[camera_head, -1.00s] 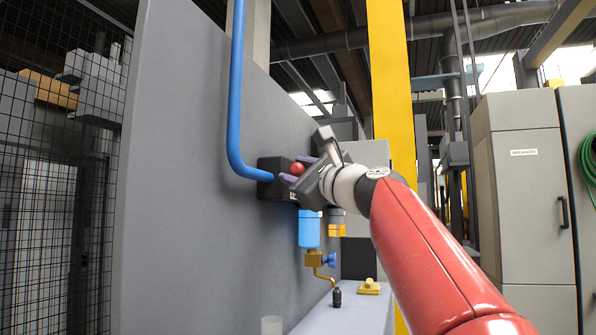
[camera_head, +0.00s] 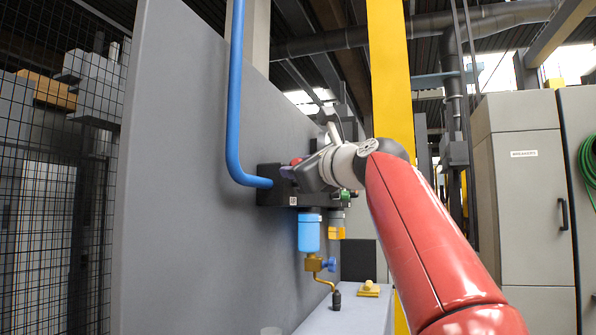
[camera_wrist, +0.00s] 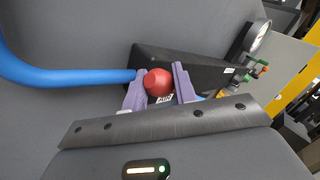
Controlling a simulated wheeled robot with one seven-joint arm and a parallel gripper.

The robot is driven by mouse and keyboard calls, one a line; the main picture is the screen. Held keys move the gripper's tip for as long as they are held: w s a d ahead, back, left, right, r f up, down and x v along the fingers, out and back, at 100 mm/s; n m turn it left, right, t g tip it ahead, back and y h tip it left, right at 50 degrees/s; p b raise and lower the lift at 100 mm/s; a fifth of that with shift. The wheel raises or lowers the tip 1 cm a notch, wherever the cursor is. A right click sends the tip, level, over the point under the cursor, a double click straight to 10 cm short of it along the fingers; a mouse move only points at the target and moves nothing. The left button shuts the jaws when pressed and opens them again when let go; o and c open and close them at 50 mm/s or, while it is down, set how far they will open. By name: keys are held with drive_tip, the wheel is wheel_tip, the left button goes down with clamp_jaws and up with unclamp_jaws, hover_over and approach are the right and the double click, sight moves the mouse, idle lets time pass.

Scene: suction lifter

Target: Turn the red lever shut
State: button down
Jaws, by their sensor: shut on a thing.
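The red lever's round knob (camera_wrist: 158,82) sits between the two purple fingers of my gripper (camera_wrist: 158,88) in the wrist view. My gripper is shut on it. In the head view the knob (camera_head: 296,161) shows only as a small red patch, with my gripper (camera_head: 290,171) in front of it. The lever's stem is hidden. The lever is on a black valve block (camera_head: 268,192) fixed to the grey panel, and the block (camera_wrist: 205,72) also shows behind the fingers in the wrist view.
A blue pipe (camera_head: 233,100) enters the block from the left. A blue bowl (camera_head: 309,232) and a brass drain valve (camera_head: 314,263) hang below. A gauge (camera_wrist: 258,37) is at the block's far end. A yellow post (camera_head: 390,80) stands behind. A ledge (camera_head: 345,318) lies below.

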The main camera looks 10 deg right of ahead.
drive_tip(key=shift+w+r+m+g, duration=0.15)
drive_tip(key=shift+r+m+g, duration=0.15)
drive_tip(key=shift+m, duration=0.3)
drive_tip(key=shift+f, duration=0.1)
drive_tip(key=c, duration=1.2)
unclamp_jaws()
drive_tip(key=shift+o, duration=0.2)
drive_tip(key=shift+h, duration=0.3)
